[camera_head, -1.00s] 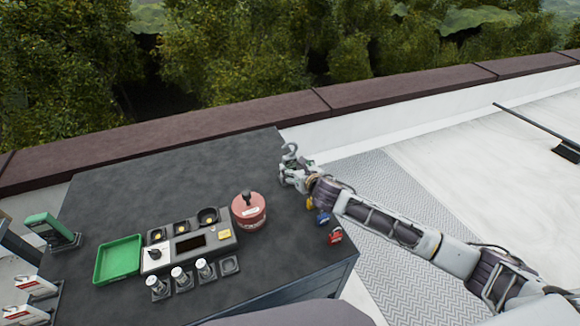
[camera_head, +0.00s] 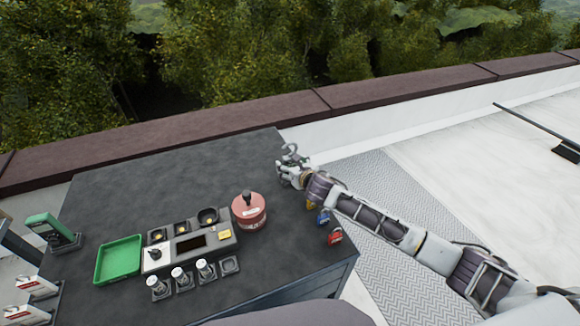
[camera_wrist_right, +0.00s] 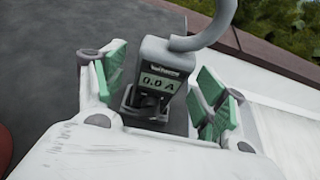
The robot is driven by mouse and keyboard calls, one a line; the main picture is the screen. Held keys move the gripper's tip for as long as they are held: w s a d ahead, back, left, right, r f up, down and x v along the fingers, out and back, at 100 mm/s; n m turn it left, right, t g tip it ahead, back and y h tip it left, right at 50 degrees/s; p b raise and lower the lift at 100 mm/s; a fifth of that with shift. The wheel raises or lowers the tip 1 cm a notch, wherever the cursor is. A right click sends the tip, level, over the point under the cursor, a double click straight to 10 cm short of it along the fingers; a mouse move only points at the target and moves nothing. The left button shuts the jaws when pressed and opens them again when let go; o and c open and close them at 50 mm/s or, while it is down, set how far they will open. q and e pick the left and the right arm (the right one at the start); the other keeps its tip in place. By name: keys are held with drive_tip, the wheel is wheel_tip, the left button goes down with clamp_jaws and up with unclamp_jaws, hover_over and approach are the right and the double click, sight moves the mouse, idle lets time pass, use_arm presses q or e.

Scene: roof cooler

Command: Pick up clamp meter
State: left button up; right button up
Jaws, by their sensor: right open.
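The clamp meter (camera_wrist_right: 163,80) is grey with a display reading "0.0 A" and a hooked jaw at its top. It stands upright in a dark holder near the far right corner of the dark table. In the head view its curved jaw (camera_head: 290,148) shows just beyond my right gripper (camera_head: 287,168). In the right wrist view my right gripper (camera_wrist_right: 160,92) is open, its green-padded fingers on either side of the meter with gaps visible. The meter's lower part is partly hidden behind my gripper in the head view. My left gripper is not in view.
On the table (camera_head: 165,185) are a red round canister (camera_head: 250,213), a grey console (camera_head: 190,243), a green tray (camera_head: 118,260) and several small jars. Blue (camera_head: 323,216) and red (camera_head: 335,236) padlock-like items sit near the right edge, close under my arm. A parapet runs behind.

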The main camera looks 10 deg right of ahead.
drive_tip(key=shift+x, duration=0.9)
drive_tip(key=shift+w+f, duration=0.1)
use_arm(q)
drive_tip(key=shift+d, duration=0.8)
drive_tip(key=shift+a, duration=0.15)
use_arm(e)
drive_tip(key=shift+c, duration=1.3)
drive_tip(key=c, duration=1.1)
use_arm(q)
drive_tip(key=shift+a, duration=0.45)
